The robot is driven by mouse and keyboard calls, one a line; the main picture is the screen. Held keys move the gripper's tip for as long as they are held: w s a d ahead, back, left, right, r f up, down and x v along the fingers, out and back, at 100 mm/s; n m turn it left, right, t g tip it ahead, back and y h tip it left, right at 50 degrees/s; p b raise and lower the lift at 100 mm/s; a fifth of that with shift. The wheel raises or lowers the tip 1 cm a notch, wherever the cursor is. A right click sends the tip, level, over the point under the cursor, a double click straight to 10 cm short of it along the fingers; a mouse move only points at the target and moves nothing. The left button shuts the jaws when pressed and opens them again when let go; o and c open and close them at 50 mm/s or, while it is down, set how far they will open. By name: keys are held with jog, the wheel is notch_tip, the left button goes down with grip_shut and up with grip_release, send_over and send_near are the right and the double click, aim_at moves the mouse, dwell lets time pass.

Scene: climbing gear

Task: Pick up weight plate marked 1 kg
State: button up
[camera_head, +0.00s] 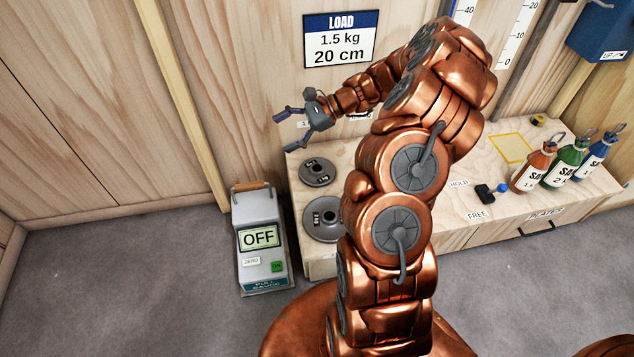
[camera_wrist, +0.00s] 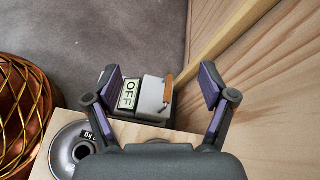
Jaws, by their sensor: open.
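Two round grey weight plates lie flat on the left end of the wooden bench. The smaller plate (camera_head: 306,174) is at the back and the larger plate (camera_head: 309,224) in front. Both carry "kg" labels; the smaller one seems to read 1 kg, but the digits are tiny. My gripper (camera_head: 295,131) is open and empty, above and behind the smaller plate, apart from both. In the wrist view my gripper (camera_wrist: 160,88) has its fingers spread, with one plate (camera_wrist: 62,150) at lower left, partly cut off by the gripper body.
A grey gauge box reading OFF (camera_head: 259,262) stands on the floor left of the bench (camera_head: 455,215). Orange, green and blue bottles (camera_head: 565,165) and a dark lever (camera_head: 490,192) are at the bench's right. A LOAD sign (camera_head: 340,38) hangs on the back wall, close behind my arm.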

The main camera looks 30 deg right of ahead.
jog(key=d+f+m+t+b, duration=0.3)
jog(key=d+f+m+b, duration=0.2)
jog(key=d+f, duration=0.7)
jog(key=m+t+h+b, duration=0.2)
jog(key=m+h+b, duration=0.1)
jog(key=m, duration=0.1)
send_near(320, 167)
jog(key=x, duration=0.2)
jog(key=shift+w+f, duration=0.1)
jog(key=shift+w, duration=0.25)
jog(key=shift+b+x, duration=0.35)
jog(key=shift+x, duration=0.95)
jog(key=b+x, duration=0.1)
jog(key=x, duration=0.1)
jog(key=b+x, duration=0.2)
jog(key=shift+a+f, duration=0.15)
jog(key=shift+f, duration=0.3)
jog(key=shift+w+a, duration=0.2)
jog(key=shift+a, duration=0.05)
jog(key=shift+c, duration=0.5)
grip_shut()
